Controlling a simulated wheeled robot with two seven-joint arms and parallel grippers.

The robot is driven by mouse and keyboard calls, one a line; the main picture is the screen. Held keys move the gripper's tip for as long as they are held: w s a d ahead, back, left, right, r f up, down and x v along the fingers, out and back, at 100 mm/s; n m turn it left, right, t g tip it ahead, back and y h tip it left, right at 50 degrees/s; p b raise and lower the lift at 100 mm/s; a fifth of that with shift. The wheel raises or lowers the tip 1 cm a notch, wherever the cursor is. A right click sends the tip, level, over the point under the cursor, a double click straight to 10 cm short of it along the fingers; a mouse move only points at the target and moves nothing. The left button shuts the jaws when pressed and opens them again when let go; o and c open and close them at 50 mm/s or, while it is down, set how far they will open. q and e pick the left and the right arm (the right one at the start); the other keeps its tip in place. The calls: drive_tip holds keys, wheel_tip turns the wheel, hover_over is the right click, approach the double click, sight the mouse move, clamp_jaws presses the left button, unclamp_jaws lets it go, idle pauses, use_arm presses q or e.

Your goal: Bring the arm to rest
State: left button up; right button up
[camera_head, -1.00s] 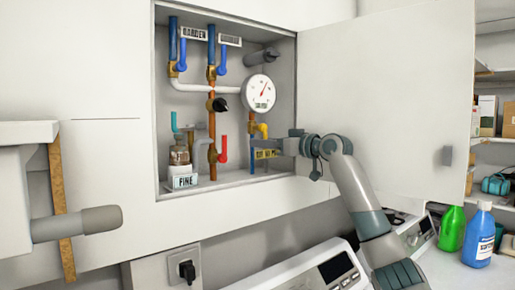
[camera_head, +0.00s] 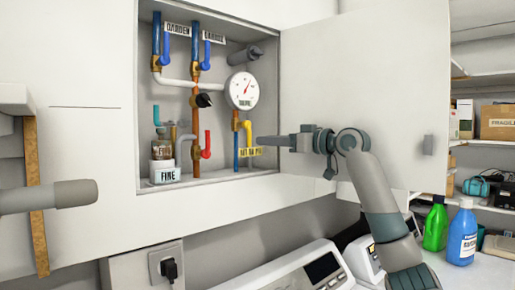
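My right arm (camera_head: 380,195) comes up from the lower right. My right gripper (camera_head: 262,141) points left in front of the open wall cabinet (camera_head: 160,189). Its fingers show edge-on as one dark bar, so I cannot tell whether they are open or shut. The fingertips appear close to the yellow-handled valve (camera_head: 249,132) and its yellow label (camera_head: 250,152); I cannot tell whether they touch. No held thing shows. My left gripper is not in view.
The open door (camera_head: 385,90) stands behind my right wrist. Green (camera_head: 436,224) and blue (camera_head: 462,234) bottles stand at lower right, beside shelves (camera_head: 485,142).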

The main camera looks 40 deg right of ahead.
drive_tip(key=shift+r, duration=0.15)
wheel_tip(320, 180, up, 9)
drive_tip(key=p, duration=0.9)
drive_tip(key=shift+r+p, duration=0.4)
drive_tip(key=shift+p, duration=0.15)
drive_tip(key=shift+f, duration=0.1)
